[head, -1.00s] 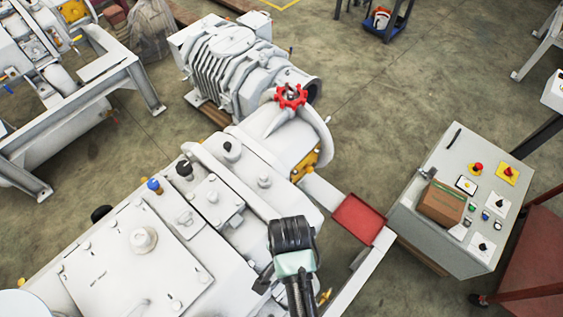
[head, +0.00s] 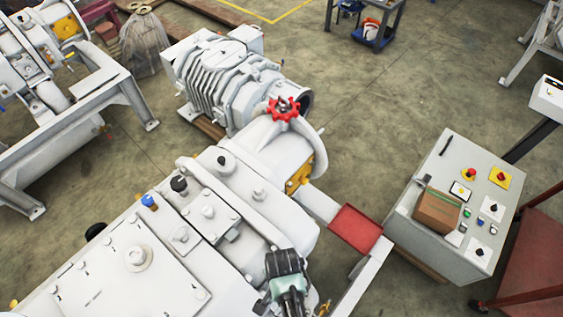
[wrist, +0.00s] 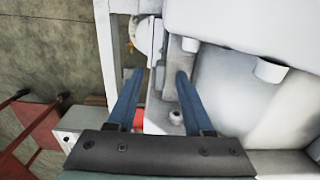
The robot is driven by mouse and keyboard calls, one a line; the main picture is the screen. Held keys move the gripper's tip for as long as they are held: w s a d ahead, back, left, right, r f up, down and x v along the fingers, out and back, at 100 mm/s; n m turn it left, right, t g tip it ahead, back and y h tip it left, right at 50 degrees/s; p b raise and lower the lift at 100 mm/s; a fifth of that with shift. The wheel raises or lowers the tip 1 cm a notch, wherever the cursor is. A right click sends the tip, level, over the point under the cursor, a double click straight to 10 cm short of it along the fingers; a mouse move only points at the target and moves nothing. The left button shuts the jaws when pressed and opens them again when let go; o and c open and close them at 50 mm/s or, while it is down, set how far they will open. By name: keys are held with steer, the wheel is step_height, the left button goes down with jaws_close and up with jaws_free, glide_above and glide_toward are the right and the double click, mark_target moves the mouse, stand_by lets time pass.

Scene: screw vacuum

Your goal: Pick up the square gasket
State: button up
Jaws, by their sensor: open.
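I cannot make out a square gasket for certain in either view. My gripper (wrist: 159,73) shows in the wrist view with two blue fingers apart and nothing between them. Beyond the fingertips are the white machine body and a narrow strip of frame. In the head view my black and pale green wrist is low in the middle, over the near right side of the large white vacuum machine (head: 110,265); the fingertips cannot be clearly seen there. A flat red square tray (head: 355,229) sits on the white frame to the right of the wrist.
A red handwheel (head: 283,108) tops the machine's pipe. A grey control cabinet (head: 425,240) with buttons and a brown box (head: 437,210) stands at right. A ribbed pump (head: 225,75) stands behind. Open concrete floor (head: 375,125) lies between the pump and cabinet.

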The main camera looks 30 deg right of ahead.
jaws_close()
stand_by(1.4)
